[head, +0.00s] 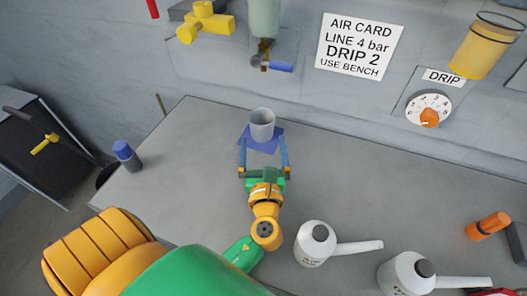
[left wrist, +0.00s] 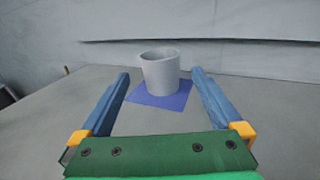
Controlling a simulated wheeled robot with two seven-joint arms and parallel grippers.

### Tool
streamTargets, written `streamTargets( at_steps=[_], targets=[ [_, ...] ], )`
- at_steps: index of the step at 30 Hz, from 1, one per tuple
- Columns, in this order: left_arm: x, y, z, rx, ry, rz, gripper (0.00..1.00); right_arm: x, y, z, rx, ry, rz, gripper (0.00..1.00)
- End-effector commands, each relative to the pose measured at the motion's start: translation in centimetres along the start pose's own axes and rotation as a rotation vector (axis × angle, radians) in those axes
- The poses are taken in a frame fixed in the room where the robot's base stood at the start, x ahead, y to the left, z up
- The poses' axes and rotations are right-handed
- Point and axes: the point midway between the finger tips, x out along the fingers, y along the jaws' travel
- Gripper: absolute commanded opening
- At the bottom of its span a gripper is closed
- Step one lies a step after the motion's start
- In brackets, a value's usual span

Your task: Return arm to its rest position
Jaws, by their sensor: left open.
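My left gripper (head: 264,158) is open over the bench, with its two blue fingers spread apart and nothing between them. A grey cup (head: 262,124) stands upright on a blue square mat (head: 271,145) just beyond the fingertips. In the left wrist view the cup (left wrist: 160,71) stands beyond the gap between the fingers of the gripper (left wrist: 160,80), and the mat (left wrist: 150,101) shows under it. The cup appears apart from both fingers. My left arm comes in from the lower left. My right gripper is not in view.
Two white oil cans (head: 315,246) (head: 403,274) stand on the grey bench (head: 190,150) at the front right. A blue-capped bottle (head: 126,156) stands near the left edge. An orange-and-dark tool (head: 489,225) lies at right. The wall holds a dial (head: 429,112), valves and a sign (head: 358,45).

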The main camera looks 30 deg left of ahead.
Motion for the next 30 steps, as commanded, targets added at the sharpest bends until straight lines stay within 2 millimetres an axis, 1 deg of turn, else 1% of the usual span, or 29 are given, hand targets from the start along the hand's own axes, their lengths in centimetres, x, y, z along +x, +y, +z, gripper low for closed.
streamTargets(
  at_steps=[1, 3, 6, 17, 19, 20, 23, 24, 30],
  targets=[
    [-0.8, 0.0, -0.3, -0.001, 0.003, -0.001, 1.00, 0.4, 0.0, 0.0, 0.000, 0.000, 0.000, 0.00],
    [-1.7, 0.0, -0.2, -0.001, 0.002, -0.001, 1.00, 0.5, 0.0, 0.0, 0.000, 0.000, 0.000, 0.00],
    [-2.3, 0.0, -0.1, -0.001, 0.000, 0.001, 1.00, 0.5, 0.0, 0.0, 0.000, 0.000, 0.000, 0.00],
    [-2.3, 0.0, 0.0, -0.001, 0.000, 0.000, 1.00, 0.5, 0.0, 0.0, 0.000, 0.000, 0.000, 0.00],
    [-2.3, 0.0, 0.3, -0.001, 0.000, 0.000, 1.00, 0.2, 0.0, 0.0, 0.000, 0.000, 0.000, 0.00],
    [-2.3, 0.0, 0.8, -0.001, 0.000, 0.000, 1.00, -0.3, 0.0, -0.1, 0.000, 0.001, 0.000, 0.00],
    [-2.3, 0.0, 3.4, -0.001, 0.000, 0.000, 1.00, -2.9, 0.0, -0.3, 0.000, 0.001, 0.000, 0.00],
    [-2.3, 0.0, 4.6, -0.001, 0.000, 0.000, 1.00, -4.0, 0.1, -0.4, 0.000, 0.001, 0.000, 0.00],
    [-2.3, 0.0, 7.6, -0.001, 0.000, 0.000, 1.00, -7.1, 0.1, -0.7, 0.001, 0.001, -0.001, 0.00]
  ],
)
